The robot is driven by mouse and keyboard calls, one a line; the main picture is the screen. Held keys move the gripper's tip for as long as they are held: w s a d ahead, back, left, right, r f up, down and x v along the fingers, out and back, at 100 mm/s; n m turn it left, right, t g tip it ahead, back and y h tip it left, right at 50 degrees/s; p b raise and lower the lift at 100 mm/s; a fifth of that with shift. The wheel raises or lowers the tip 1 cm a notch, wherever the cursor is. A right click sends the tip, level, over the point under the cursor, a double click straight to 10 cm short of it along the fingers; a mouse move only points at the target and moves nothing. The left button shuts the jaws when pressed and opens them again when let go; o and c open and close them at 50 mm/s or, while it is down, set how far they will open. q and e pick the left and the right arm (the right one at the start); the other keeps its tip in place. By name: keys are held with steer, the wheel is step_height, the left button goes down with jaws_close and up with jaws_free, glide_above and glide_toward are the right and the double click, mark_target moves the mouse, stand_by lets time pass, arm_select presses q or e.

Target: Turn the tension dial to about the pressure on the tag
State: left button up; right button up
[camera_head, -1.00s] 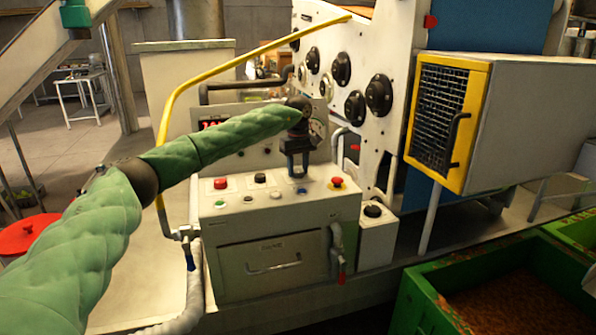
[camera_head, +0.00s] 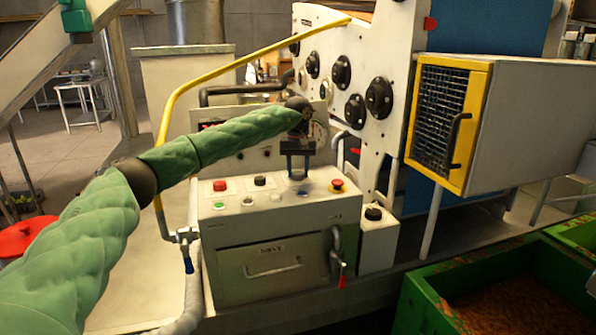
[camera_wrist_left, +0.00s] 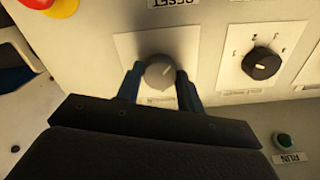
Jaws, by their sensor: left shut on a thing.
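In the left wrist view a round grey knob (camera_wrist_left: 159,73) with a light pointer mark sits on a white square plate on the control panel. The two blue fingers of my left gripper (camera_wrist_left: 160,85) are on either side of the knob and shut on it. The label below the knob is upside down and partly covered by the gripper. In the head view my left gripper (camera_head: 298,172) reaches down to the panel and hides the knob. A round gauge (camera_head: 320,130) behind it is partly covered by my wrist. I cannot make out a pressure tag or its value.
A black selector dial (camera_wrist_left: 261,63) is beside the knob, with a green RUN button (camera_wrist_left: 284,140) below it. A red emergency stop (camera_head: 337,185) is close to the gripper. A yellow rail (camera_head: 215,70) rises behind my arm. Green bins (camera_head: 500,285) stand at front right.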

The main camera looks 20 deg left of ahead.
mark_target(298, 173)
arm_select(q)
steer(key=shift+r, duration=0.15)
arm_select(e)
steer(key=shift+w, duration=0.1)
arm_select(q)
steer(key=o, duration=1)
steer(key=shift+r, duration=0.4)
step_height(298, 173, up, 6)
steer(key=shift+w+f+b, duration=0.1)
steer(key=shift+b, duration=0.7)
steer(key=shift+r, duration=0.5)
arm_select(e)
steer(key=shift+w+a+f+t+y, duration=0.15)
steer(key=shift+w+a+f+y, duration=0.05)
steer(key=shift+a+f, duration=0.4)
steer(key=shift+w+a+f+t+y, duration=0.15)
steer(key=shift+a+f+y, duration=0.05)
steer(key=shift+a+f, duration=0.35)
steer(key=shift+w, duration=0.1)
